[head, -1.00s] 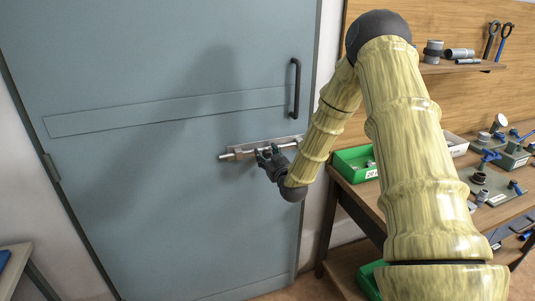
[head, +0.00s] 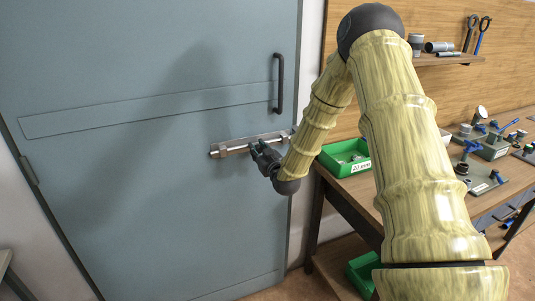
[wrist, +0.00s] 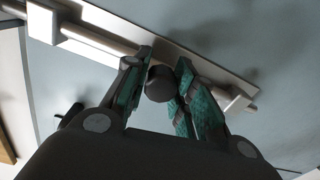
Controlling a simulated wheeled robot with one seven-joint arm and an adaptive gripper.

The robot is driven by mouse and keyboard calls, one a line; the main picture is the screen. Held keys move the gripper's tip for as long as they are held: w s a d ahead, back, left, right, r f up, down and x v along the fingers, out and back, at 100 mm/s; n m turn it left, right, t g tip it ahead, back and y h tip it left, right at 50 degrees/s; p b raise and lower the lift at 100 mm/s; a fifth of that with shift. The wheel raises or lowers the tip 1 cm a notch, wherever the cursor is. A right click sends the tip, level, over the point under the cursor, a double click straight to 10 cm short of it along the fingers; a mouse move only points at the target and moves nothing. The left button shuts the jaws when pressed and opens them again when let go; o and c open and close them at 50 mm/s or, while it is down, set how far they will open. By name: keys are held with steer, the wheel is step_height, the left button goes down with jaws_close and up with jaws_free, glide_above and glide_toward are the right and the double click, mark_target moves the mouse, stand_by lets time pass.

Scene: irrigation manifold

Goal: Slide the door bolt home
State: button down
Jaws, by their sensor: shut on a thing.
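The door bolt (head: 232,149) is a pale metal rod on a plate across the grey-blue door, below the handle. In the wrist view the bolt rod (wrist: 102,41) runs through a guide block (wrist: 44,24) toward the door edge at upper left. My gripper (head: 258,150) is at the middle of the bolt. In the wrist view my gripper (wrist: 160,76) has its two green-padded fingers closed on either side of the dark round bolt knob (wrist: 160,84). I cannot tell how far the rod's end reaches past the door edge; my arm partly covers that side.
A black door handle (head: 279,84) stands above the bolt. A workbench with a green bin (head: 345,158) and several valve fittings is at right, close to my arm. A shelf (head: 447,60) is above it. The door face left of the bolt is clear.

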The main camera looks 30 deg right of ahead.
steer(key=d, duration=0.2)
steer(key=shift+s+d, duration=0.15)
steer(key=shift+d, duration=0.2)
steer(key=c, duration=1.5)
jaws_free()
steer(key=shift+d, duration=0.1)
steer(key=o, duration=0.4)
steer(key=shift+s+d, duration=0.15)
steer(key=shift+a, duration=0.2)
steer(key=s, duration=0.4)
steer(key=s+a, duration=0.1)
steer(key=s, duration=0.6)
steer(key=shift+s+a, duration=0.25)
steer(key=shift+s, duration=0.15)
